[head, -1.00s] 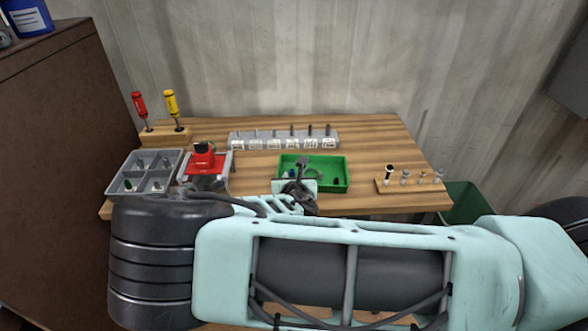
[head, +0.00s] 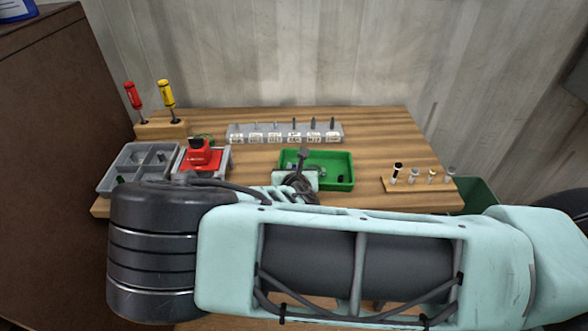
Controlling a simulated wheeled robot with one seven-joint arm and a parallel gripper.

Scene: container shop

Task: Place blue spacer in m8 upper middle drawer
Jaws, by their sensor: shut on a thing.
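My gripper (head: 300,180) is low at the front of the green tray (head: 349,170), in the head view. Its fingertips are hidden behind my wrist. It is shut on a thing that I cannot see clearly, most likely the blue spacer. No blue spacer shows in the open now. One small dark piece (head: 341,179) lies in the right part of the tray. No drawer labelled m8 can be made out in this view.
On the wooden bench (head: 385,135) stand a grey divided tray (head: 140,150), a red device (head: 199,155), a wooden screwdriver block (head: 160,129), a grey labelled rack (head: 285,134) and a wooden peg strip (head: 420,186). A brown cabinet (head: 45,150) borders the left. My arm covers the front.

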